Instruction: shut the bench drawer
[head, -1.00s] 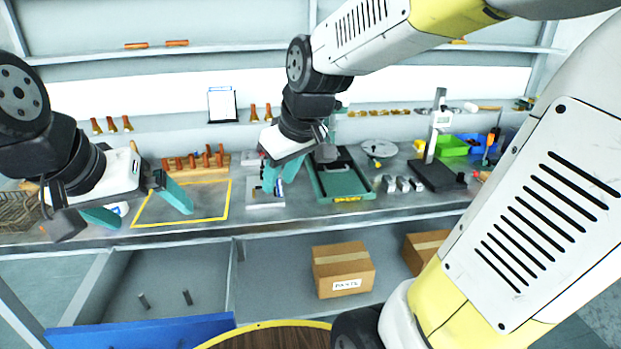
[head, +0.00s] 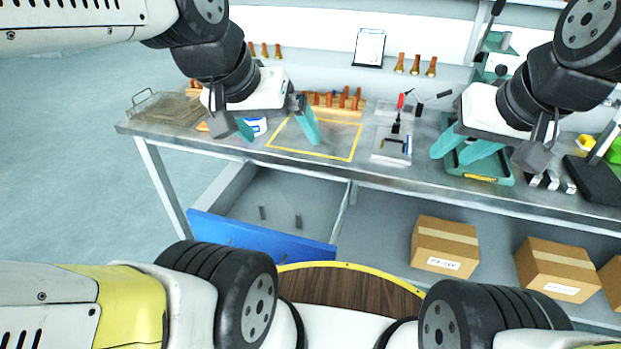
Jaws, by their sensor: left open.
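The bench drawer (head: 260,242) stands pulled out below the left part of the bench, its blue front towards me. Its grey inside shows two small dark pegs (head: 280,216). My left gripper (head: 278,134) is open and empty, above the front of the bench top near the yellow-outlined square, higher than the drawer and apart from it. My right gripper (head: 455,156) is over the green tray, well to the right of the drawer. Its fingers look a little apart with nothing seen between them.
The bench top (head: 210,150) holds a wire basket (head: 168,108), a yellow-outlined square (head: 335,152), a white tray (head: 390,156) and a green tray (head: 500,170). Cardboard boxes (head: 445,250) stand on the shelf below. A round wooden top (head: 345,287) lies close before me. Floor at left is clear.

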